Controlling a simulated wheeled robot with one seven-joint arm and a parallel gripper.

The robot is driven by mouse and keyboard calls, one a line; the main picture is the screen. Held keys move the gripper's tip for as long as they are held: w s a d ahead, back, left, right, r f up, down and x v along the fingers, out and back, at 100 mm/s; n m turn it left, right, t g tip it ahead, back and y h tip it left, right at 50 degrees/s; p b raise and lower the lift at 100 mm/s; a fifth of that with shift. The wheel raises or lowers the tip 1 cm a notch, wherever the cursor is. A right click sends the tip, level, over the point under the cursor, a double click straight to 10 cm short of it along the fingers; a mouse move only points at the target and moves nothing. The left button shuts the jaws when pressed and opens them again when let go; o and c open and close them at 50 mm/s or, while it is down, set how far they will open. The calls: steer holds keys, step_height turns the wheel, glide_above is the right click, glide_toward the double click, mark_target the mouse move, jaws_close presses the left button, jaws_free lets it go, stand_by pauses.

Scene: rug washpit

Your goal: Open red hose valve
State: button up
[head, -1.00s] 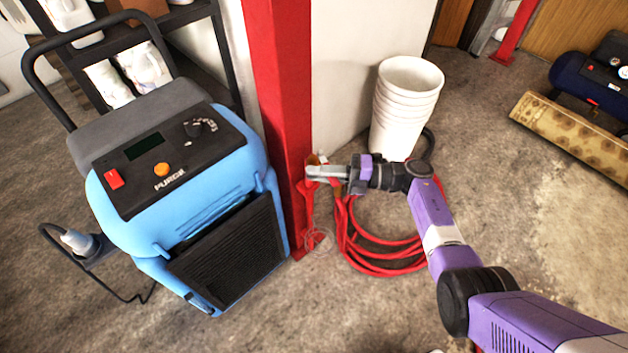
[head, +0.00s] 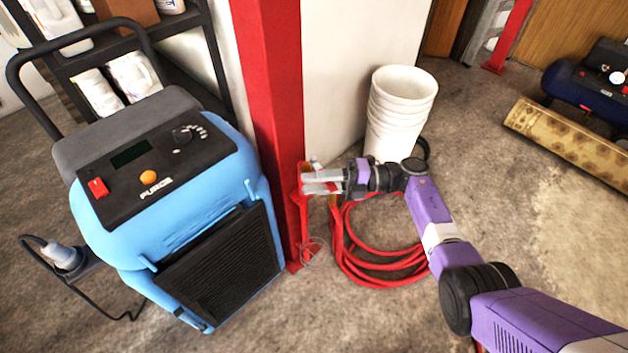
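The red hose (head: 372,272) lies coiled on the floor at the foot of a red post. A red valve fitting (head: 303,203) shows at the right side of the post, low down, beside my fingers. Its handle is mostly hidden by my gripper. My gripper (head: 311,182) reaches in from the right, its pale fingertips pointing left at the fitting, overlapping it in the view. The two fingers show as separate bars with a narrow gap. I cannot tell whether they touch or hold the handle.
The red post (head: 272,110) stands just left of my gripper. A blue Purge machine (head: 185,215) is close on the left. Stacked white buckets (head: 398,115) stand behind my wrist. A rolled rug (head: 570,140) and compressor (head: 590,95) are at the right. Floor at the right is open.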

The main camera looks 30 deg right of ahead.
steer(key=shift+w+d, duration=0.1)
steer(key=v, duration=0.7)
steer(key=shift+d+b, duration=0.3)
steer(key=shift+b, duration=0.1)
stand_by(0.3)
